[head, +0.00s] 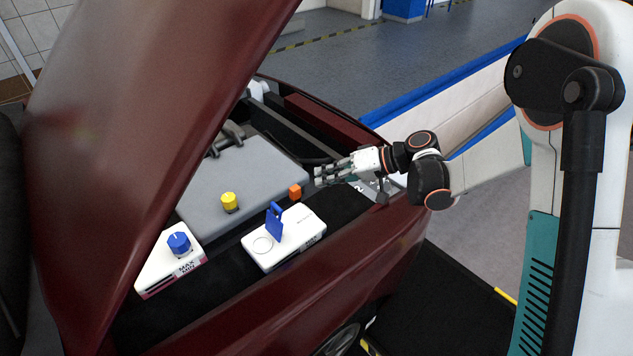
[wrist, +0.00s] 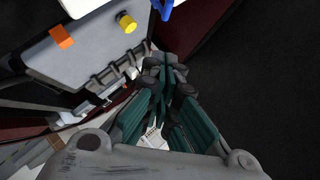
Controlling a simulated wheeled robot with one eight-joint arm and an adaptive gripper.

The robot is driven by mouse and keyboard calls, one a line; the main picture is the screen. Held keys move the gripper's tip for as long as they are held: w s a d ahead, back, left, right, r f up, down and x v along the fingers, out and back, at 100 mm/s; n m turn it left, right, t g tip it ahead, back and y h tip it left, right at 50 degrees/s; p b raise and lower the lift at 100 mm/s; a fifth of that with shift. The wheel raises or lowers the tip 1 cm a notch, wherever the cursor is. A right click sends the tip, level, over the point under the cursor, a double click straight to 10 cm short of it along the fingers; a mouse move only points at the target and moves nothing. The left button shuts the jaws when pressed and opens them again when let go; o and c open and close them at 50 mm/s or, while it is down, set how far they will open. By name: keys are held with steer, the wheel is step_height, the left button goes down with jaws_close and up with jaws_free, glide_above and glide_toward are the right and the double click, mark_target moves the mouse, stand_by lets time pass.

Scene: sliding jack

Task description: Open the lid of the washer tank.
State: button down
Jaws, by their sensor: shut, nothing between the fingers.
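The washer tank (head: 288,243) is a white box in the front of the engine bay. In the wrist view the blue lid (wrist: 164,9) is cut off by the top edge. My gripper (head: 320,176) is shut and empty. It is to the right of and behind the lid, apart from it, over the right side of the engine bay. The closed fingers also show in the wrist view (wrist: 165,62).
Another white tank (head: 160,273) with a blue round cap (head: 179,243) sits at left. A yellow cap (head: 229,201) and an orange block (head: 295,191) are by the grey engine cover (head: 250,165). The raised dark red hood (head: 130,110) is at left.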

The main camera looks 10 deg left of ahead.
steer(key=s+a+f+b, duration=0.2)
steer(key=a+f, duration=0.4)
steer(key=a, duration=0.3)
steer(key=shift+a+f+b, duration=0.15)
steer(key=shift+a+b, duration=0.05)
steer(key=shift+b, duration=0.65)
steer(key=shift+s+a+r+n+t+h+p, duration=0.3)
steer(key=shift+s+a+h+p, duration=0.1)
steer(key=shift+s+a, duration=0.15)
steer(key=shift+s+a+r+n+t+h+p, duration=0.3)
steer(key=shift+s+a+h, duration=0.15)
steer(key=shift+s, duration=0.2)
steer(key=shift+w+d+f, duration=0.15)
